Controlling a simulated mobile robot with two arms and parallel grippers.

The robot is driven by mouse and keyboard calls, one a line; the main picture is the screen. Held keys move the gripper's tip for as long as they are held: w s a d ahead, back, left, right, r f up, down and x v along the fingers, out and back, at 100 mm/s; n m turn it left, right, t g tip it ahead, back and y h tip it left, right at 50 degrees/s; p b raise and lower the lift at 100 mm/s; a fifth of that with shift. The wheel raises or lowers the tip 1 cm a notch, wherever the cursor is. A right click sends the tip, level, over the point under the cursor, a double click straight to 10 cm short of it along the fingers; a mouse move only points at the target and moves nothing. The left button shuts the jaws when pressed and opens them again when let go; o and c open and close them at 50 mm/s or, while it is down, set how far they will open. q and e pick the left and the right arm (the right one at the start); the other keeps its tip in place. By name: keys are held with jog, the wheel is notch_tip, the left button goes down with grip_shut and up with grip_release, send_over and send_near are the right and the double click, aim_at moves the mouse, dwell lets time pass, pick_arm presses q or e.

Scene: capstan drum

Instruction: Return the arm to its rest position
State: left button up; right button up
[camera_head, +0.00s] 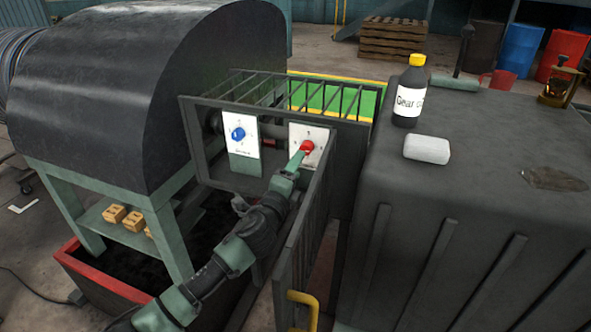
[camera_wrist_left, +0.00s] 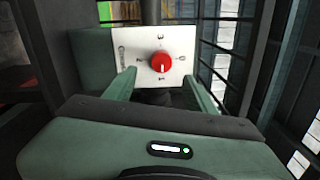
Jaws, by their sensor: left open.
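My left arm reaches in from the bottom of the head view, and its gripper (camera_head: 299,158) is at the white panel (camera_head: 318,134) with the red knob (camera_head: 307,146). In the left wrist view, my left gripper (camera_wrist_left: 161,84) is open, its fingers apart on either side below the red knob (camera_wrist_left: 160,61). The knob sits on a white plate (camera_wrist_left: 125,47) with marks around it. I cannot tell whether the fingers touch the plate. My right gripper is not in view.
A blue knob (camera_head: 237,134) on another white plate is to the left. An open barred gate (camera_head: 303,235) with a yellow handle (camera_head: 302,297) stands close right of my arm. A dark cabinet (camera_head: 480,200) at right bears a Gear oil bottle (camera_head: 408,95) and a white block (camera_head: 427,149).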

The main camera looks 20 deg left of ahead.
pick_arm(q)
jog(key=s+a+f+n+g, duration=0.1)
jog(key=s+f+n+g, duration=0.15)
jog(key=f, duration=0.75)
jog(key=s+a+f+n+g+y, duration=0.15)
jog(key=s+f, duration=0.25)
jog(key=f, duration=0.7)
jog(key=s+a+f+n+g+h, duration=0.1)
jog(key=s+f+n+g, duration=0.15)
jog(key=f, duration=0.75)
jog(key=s+f+n+g, duration=0.5)
jog(key=s+f, duration=1.3)
jog(key=f, duration=0.1)
jog(key=s+f+n+g, duration=0.2)
jog(key=s+f, duration=0.2)
jog(key=s, duration=0.8)
jog(key=s+d+f+n+g, duration=0.1)
jog(key=s+f, duration=0.4)
jog(key=s, duration=0.6)
jog(key=s+d+f+n+g, duration=0.1)
jog(key=s+f+n+g, duration=0.2)
jog(key=s, duration=0.9)
jog(key=shift+s+f+n, duration=0.3)
jog(key=shift+f+n, duration=0.05)
jog(key=shift+f, duration=0.5)
jog(key=shift+w, duration=0.1)
